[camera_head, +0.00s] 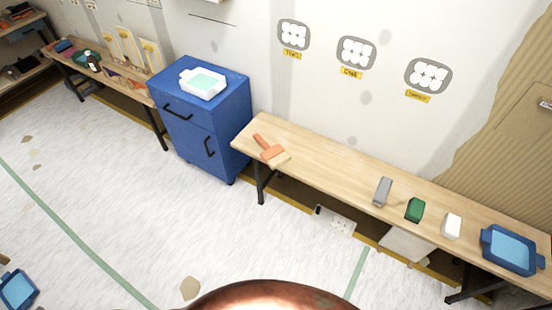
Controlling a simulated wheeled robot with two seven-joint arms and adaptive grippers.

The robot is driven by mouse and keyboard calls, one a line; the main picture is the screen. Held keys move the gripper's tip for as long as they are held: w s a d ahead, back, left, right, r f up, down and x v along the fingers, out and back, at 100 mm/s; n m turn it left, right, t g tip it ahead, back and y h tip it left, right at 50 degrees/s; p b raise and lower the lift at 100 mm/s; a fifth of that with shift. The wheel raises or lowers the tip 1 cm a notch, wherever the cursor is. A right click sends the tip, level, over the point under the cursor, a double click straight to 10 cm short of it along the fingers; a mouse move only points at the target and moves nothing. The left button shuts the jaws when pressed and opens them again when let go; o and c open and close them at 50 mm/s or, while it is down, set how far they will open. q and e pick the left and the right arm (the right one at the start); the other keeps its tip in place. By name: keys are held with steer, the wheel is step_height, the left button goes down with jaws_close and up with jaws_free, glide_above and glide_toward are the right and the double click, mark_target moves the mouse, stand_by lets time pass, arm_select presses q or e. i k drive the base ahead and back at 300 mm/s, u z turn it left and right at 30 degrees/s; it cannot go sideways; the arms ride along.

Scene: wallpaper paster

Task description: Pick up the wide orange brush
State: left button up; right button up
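The wide orange brush (269,149) lies flat near the left end of the long wooden bench (325,162) by the wall. Its handle points to the upper left and its wide head faces the lower right, with a pale edge like bristles. Nothing touches it. Neither of my grippers shows in the head view.
A blue cabinet (190,134) with a white tray (202,83) on top stands left of the bench. Further right on the bench are a grey block (382,191), a green block (414,210), a white block (451,226) and a blue tray (485,247). Floor before the bench is mostly clear.

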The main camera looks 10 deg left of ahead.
mark_target(275, 156)
steer(key=z, duration=0.5)
steer(key=i, duration=0.55)
steer(key=z, duration=0.4)
